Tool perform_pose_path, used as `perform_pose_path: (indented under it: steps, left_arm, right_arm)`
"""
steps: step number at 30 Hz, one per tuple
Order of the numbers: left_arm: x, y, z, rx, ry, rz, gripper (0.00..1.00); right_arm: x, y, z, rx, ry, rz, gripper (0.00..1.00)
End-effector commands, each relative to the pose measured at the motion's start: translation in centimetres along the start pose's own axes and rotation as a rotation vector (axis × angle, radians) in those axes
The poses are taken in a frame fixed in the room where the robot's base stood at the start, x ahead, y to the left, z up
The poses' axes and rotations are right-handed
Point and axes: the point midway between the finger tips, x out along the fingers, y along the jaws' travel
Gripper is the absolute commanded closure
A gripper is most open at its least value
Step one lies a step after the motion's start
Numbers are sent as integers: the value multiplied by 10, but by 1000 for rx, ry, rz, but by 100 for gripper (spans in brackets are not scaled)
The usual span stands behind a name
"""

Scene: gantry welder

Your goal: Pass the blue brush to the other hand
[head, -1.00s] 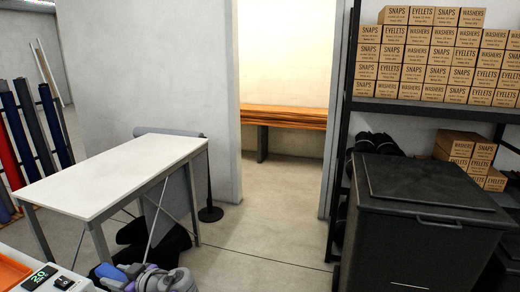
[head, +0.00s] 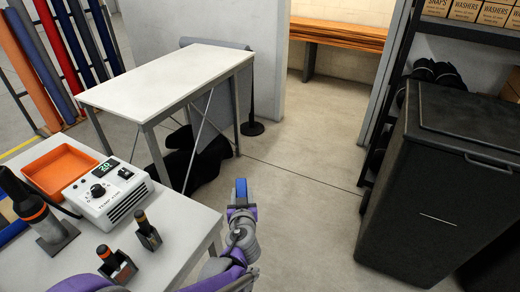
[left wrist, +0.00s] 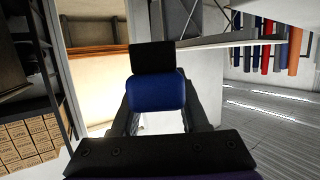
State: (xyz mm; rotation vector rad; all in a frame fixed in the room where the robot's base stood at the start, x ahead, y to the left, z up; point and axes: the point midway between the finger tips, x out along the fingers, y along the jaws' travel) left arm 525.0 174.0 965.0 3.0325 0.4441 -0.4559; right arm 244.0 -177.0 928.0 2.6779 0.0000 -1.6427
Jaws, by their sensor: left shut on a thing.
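The blue brush (head: 241,187) is in my left gripper (head: 241,199), out over the bare floor to the right of the near bench. In the left wrist view the brush shows as a blue block (left wrist: 155,92) with a black part (left wrist: 152,57) beyond it. My left gripper (left wrist: 160,118) is shut on it there, a dark finger on each side. My purple and grey left arm comes in from the bottom of the head view. My right gripper is in neither view.
A near bench (head: 172,228) holds an orange tray (head: 62,166), a white control box (head: 110,193) and dark tools. A white table (head: 170,78) stands behind it. A black bin (head: 440,190) stands at right. The floor (head: 310,220) between is clear.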

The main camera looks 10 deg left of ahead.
Motion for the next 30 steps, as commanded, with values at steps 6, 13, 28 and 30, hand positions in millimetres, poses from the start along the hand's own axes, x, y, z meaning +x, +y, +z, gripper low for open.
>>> perform_pose_path:
  steps: [6, 13, 28, 30]
  left_arm:
    - [-2, 33, 15, 26, 0, 91, 100]
    - [-5, 95, 44, 80, -1, 270, 100]
    - [-10, 187, 86, 161, 1, 539, 100]
    - [-10, 193, 89, 167, -1, 556, 100]
  right_arm:
    - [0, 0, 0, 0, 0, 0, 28]
    - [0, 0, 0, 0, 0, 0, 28]
    - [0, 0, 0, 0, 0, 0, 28]
    - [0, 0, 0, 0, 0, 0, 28]
